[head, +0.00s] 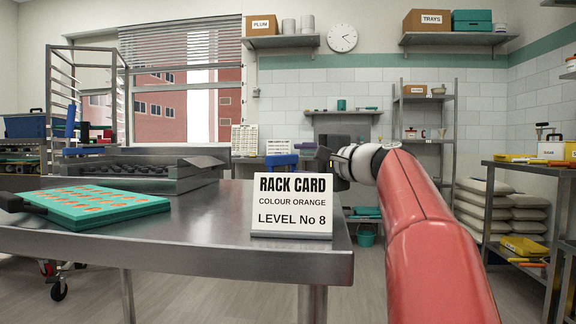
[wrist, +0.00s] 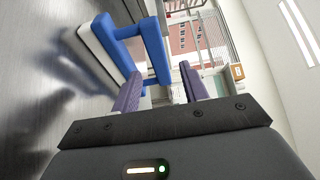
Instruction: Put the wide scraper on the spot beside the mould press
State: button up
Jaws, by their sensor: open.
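A blue-handled tool with a pale, broad edge (wrist: 98,50), which looks like the wide scraper, is close ahead in the wrist view. A blue shape by my gripper in the head view (head: 281,162) appears to be the same tool. My gripper (wrist: 160,82) is open, with its two purple fingers apart. A blue bar of the handle shows between and beyond the fingertips; I cannot tell whether they touch it.
A rack card (head: 291,205) stands at the right end of the near steel table (head: 215,225). A teal mould tray (head: 105,207) and a low metal machine (head: 150,172) are on its left. A rack (head: 88,90) stands behind. Sacks (head: 490,208) and a side table (head: 535,168) are right.

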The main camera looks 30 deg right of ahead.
jog(key=shift+v, duration=1.9)
